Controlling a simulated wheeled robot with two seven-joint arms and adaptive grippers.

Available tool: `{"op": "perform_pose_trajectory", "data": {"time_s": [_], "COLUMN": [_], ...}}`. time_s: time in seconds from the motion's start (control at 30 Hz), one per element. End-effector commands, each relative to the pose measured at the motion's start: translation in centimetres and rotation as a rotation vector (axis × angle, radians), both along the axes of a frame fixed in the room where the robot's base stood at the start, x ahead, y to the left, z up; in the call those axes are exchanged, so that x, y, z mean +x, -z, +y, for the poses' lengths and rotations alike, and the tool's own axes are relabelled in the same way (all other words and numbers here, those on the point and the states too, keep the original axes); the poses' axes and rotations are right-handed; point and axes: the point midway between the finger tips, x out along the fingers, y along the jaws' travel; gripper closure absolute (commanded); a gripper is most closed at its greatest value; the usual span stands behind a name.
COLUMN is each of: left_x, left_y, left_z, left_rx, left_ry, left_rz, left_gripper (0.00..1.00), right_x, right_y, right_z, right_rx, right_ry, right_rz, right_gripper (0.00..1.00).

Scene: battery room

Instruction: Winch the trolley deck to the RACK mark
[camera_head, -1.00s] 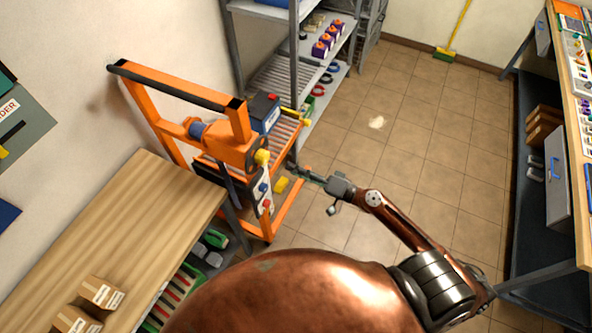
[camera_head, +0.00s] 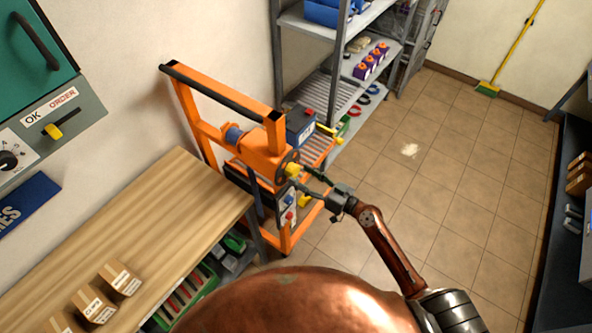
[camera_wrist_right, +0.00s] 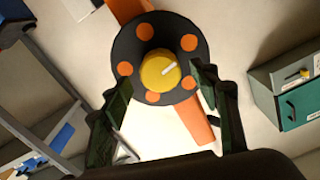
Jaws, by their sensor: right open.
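The orange trolley (camera_head: 185,100) stands by the left wall with a black push bar on top. Its deck (camera_head: 316,150) carries a dark blue battery box with a red top (camera_head: 299,124). A winch wheel, black with orange spots, shows in the right wrist view (camera_wrist_right: 190,42). Its yellow knob (camera_wrist_right: 160,72) faces the camera and also shows in the head view (camera_head: 294,170). My right gripper (camera_head: 312,182) is open in front of the knob; in the wrist view its fingers (camera_wrist_right: 156,95) stand either side of it, apart from it. The RACK mark cannot be made out. My left gripper is not in view.
A wooden bench (camera_head: 150,225) with small cartons (camera_head: 120,280) is at the left, below a wall panel (camera_head: 50,130). A metal shelf rack (camera_head: 345,60) stands behind the trolley. The tiled floor (camera_head: 450,170) is open to the right.

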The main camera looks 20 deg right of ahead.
Motion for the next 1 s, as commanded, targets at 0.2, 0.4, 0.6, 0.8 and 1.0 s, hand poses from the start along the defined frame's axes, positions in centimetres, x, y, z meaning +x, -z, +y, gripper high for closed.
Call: {"op": "perform_pose_trajectory", "data": {"time_s": [0.2,0.4,0.6,0.8,1.0], "left_x": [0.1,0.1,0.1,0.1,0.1], "left_y": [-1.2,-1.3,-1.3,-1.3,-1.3], "left_z": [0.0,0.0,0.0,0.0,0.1], "left_rx": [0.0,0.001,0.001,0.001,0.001], "left_ry": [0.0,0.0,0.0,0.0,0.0], "left_rz": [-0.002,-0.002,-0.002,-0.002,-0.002], "left_gripper": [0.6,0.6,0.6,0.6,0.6], "right_x": [2.1,2.6,2.6,2.6,2.6], "right_y": [-0.2,0.1,0.1,0.1,0.1], "right_z": [1.7,2.1,2.0,2.0,2.0], "right_rx": [0.002,0.0,0.001,0.001,0.001], "right_ry": [0.0,0.0,0.0,0.0,0.0], "right_rz": [0.0,0.001,0.002,0.002,0.002], "right_gripper": [0.44,0.44,0.46,0.6,0.73]}}
